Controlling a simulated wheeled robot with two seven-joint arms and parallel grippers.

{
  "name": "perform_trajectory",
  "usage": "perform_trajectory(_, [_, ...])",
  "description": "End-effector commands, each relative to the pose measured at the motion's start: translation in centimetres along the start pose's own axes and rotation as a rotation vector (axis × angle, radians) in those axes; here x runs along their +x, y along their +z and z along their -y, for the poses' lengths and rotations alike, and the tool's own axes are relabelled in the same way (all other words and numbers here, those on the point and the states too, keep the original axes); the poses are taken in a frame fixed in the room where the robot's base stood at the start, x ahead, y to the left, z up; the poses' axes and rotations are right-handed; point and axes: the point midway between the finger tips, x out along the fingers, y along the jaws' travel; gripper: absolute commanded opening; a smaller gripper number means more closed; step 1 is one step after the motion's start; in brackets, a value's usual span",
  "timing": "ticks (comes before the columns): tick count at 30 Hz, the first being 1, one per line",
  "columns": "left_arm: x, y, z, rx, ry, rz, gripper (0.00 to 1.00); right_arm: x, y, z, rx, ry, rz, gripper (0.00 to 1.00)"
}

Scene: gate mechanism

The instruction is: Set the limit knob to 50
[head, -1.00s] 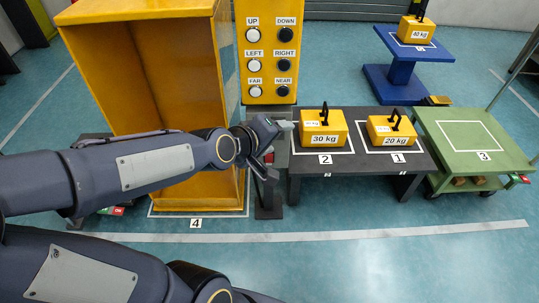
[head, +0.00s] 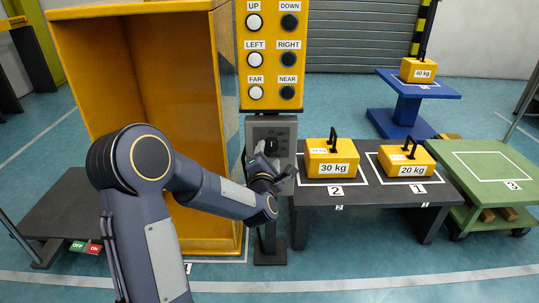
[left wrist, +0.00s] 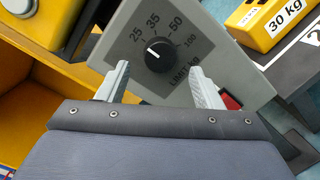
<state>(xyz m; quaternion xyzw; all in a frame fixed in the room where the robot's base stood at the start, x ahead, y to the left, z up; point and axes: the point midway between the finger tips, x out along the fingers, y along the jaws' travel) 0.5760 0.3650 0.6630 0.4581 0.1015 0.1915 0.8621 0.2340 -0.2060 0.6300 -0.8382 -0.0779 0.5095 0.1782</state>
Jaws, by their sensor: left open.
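The limit knob (left wrist: 158,58) is a round black dial on a grey panel (left wrist: 218,68), which also shows in the head view below the yellow button panel (head: 284,124). Labels 25, 35, 50 and 100 are arranged around it. Its white pointer is turned to the upper left in the left wrist view, nearest the 25. My left gripper (left wrist: 160,78) is open and empty, with one finger toward each side of the knob; I cannot tell whether they touch it. In the head view this gripper (head: 275,168) is in front of the panel. My right gripper is not in view.
A yellow button panel (head: 271,75) stands above, beside a yellow cabinet (head: 228,125). A dark table (head: 375,187) with the 30 kg (head: 332,158) and 20 kg (head: 407,160) weights is close on the right. A red part (left wrist: 230,102) shows beside the right finger.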

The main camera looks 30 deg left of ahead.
Motion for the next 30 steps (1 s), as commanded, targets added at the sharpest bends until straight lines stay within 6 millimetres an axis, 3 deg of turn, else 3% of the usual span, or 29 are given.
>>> perform_trajectory(6, [2.7, -0.1, 0.1, 0.001, 0.001, 0.000, 0.60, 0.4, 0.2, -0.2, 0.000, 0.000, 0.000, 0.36])
perform_trajectory(17, [3.3, 0.0, 0.0, 0.003, -0.002, 0.000, 0.60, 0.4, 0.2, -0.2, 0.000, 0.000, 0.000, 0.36])
perform_trajectory(27, [3.3, 0.0, 0.0, 0.002, -0.001, 0.001, 0.15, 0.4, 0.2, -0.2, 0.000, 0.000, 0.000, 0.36])
perform_trajectory(30, [3.3, 0.0, 0.0, 0.005, -0.002, 0.001, 0.15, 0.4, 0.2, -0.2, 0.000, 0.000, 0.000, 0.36])
